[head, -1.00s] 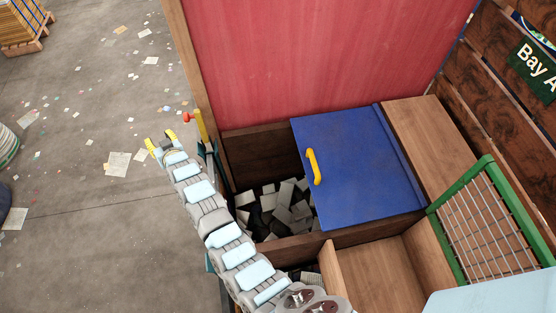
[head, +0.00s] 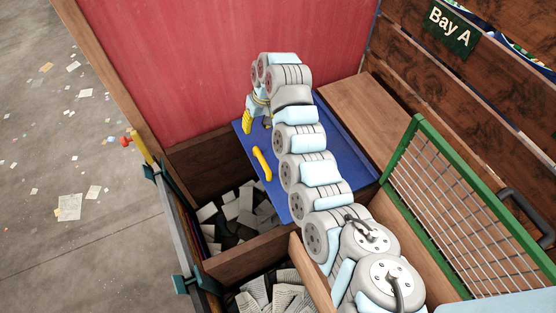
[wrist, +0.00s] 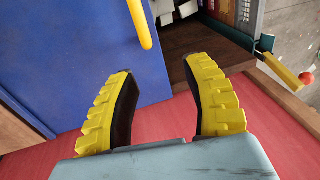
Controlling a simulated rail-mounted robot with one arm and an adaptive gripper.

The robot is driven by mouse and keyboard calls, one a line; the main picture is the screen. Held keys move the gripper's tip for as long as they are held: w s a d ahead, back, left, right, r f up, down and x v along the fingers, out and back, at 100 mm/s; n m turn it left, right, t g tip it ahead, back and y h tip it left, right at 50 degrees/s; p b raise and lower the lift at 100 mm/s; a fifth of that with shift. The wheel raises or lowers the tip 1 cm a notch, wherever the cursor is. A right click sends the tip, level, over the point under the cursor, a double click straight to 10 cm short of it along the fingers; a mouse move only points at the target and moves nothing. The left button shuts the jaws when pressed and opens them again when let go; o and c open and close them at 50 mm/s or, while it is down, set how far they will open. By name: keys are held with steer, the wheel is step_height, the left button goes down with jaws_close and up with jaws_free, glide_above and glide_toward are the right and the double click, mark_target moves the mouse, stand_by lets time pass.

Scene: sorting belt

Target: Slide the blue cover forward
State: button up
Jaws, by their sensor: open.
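The blue cover (head: 278,192) lies flat over the right part of a wooden bin, leaving the left part open. It fills the left of the wrist view (wrist: 75,55). A yellow bar handle (head: 262,163) stands near its left edge; its end also shows at the top of the wrist view (wrist: 139,22). My gripper (head: 257,123) is above the cover's far left corner, beyond the handle and apart from it. In the wrist view my gripper (wrist: 160,70) has its yellow fingers spread with nothing between them. My arm hides much of the cover's middle.
A red panel (head: 230,60) rises behind the bin, close to my gripper. Grey and white pieces (head: 235,208) lie in the open part. A green-framed mesh (head: 460,195) stands at the right. A lever with a red knob (head: 126,140) is at the left edge.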

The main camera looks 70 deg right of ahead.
steer(key=s+r, duration=0.1)
steer(key=s, duration=0.3)
steer(key=b, duration=0.2)
glide_above(263, 159)
steer(key=shift+g+y, duration=0.3)
steer(key=shift+y, duration=0.1)
steer(key=f, duration=1.1)
steer(key=shift+s+d+f, duration=0.2)
steer(key=shift+s+d, duration=0.1)
steer(key=shift+s, duration=0.05)
steer(key=shift+w+a+f+p, duration=0.1)
steer(key=shift+w+f, duration=0.05)
steer(key=shift+f, duration=0.8)
steer(key=shift+w+a+f+p, duration=0.15)
steer(key=shift+f, duration=0.75)
steer(key=shift+w+a+f+p, duration=0.1)
steer(key=shift+w+f, duration=0.05)
steer(key=shift+f, duration=0.8)
jaws_close()
